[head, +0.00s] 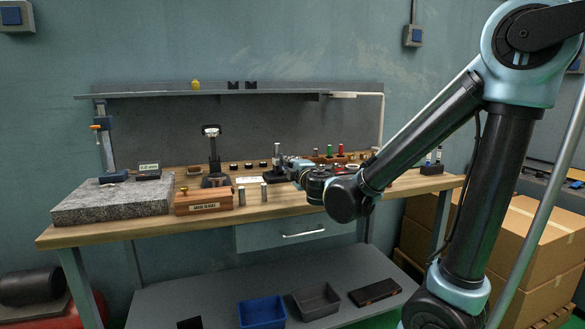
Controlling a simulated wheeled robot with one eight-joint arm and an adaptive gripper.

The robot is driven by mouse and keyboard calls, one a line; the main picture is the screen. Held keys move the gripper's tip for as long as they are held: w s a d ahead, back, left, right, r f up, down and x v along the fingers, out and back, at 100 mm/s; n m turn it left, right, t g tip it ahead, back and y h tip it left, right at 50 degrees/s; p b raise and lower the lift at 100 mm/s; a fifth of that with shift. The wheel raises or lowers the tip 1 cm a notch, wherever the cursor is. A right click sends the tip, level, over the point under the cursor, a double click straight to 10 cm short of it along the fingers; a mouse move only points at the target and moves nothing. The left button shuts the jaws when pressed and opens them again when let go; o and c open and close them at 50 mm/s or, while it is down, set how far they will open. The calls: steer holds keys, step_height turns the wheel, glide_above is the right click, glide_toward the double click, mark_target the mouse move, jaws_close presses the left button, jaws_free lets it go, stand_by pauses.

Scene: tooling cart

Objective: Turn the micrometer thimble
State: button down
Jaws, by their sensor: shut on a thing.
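My arm reaches in from the right, and my gripper (284,161) is over the middle of the workbench, its fingers pointing left. It is shut at a small upright silver piece (277,151) above a dark base (275,179), which looks like the micrometer in its stand. The gripper and wrist cover part of it. The thimble and the exact finger contact are too small to make out.
A granite plate (112,202) with a height gauge (104,140) is at the left. A wooden gauge block box (203,203) and small metal cylinders (242,196) stand near the front edge. A dial stand (212,150) is behind the box. Red and green-topped pieces (329,151) stand at right.

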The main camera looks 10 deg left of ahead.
steer(key=shift+n, duration=0.8)
steer(key=shift+f, duration=0.1)
steer(key=c, duration=1.3)
jaws_free()
steer(key=shift+v, duration=5.95)
steer(key=shift+d+f, duration=0.1)
